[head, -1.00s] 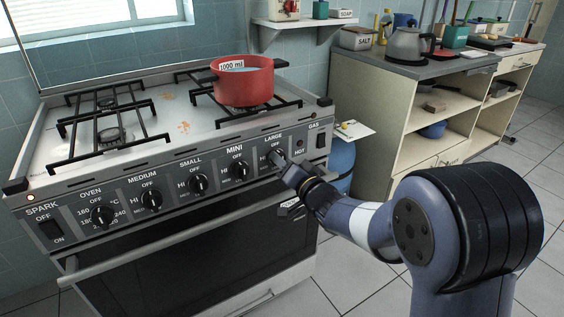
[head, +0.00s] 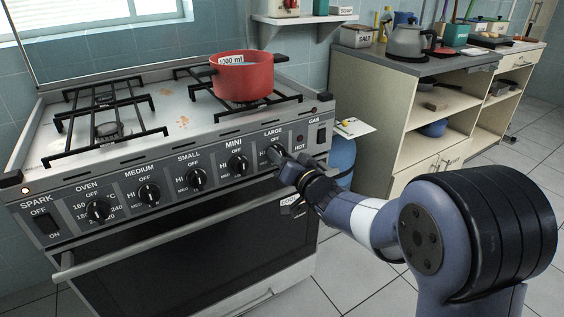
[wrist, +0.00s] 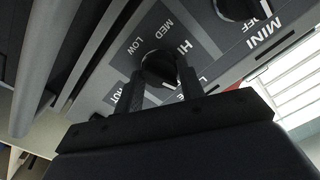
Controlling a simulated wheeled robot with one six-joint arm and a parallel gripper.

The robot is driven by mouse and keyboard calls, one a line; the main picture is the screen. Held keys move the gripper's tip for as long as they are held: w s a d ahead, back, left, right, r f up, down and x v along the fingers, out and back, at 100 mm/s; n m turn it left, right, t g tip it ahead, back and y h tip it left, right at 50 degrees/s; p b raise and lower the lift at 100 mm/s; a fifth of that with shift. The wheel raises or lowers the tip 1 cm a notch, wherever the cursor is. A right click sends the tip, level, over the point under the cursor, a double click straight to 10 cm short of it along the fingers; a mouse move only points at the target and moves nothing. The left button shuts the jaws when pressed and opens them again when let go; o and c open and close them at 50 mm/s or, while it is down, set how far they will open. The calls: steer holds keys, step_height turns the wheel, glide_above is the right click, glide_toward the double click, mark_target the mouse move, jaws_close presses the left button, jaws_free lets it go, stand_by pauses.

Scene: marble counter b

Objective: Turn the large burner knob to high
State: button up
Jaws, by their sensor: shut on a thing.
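The large burner knob (wrist: 158,66) is a dark round knob on the stove's front panel, under the LARGE label. In the head view my gripper hides most of it. My gripper (head: 277,152) is at the right part of the panel, and in the wrist view its two dark fingers (wrist: 162,80) are shut on the knob's sides. HI, MED and LOW markings show around the knob in the wrist view. The knob's exact pointer direction is hard to tell.
The mini knob (head: 237,165) is just left of my gripper, with other knobs further left. The oven handle (head: 170,240) runs below. A cream cabinet (head: 400,165) stands to the right.

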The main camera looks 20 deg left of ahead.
steer(key=shift+n+b, duration=1)
steer(key=shift+n, duration=0.6)
steer(key=shift+r+n+b, duration=0.1)
steer(key=shift+n+b, duration=1.85)
steer(key=shift+n, duration=0.85)
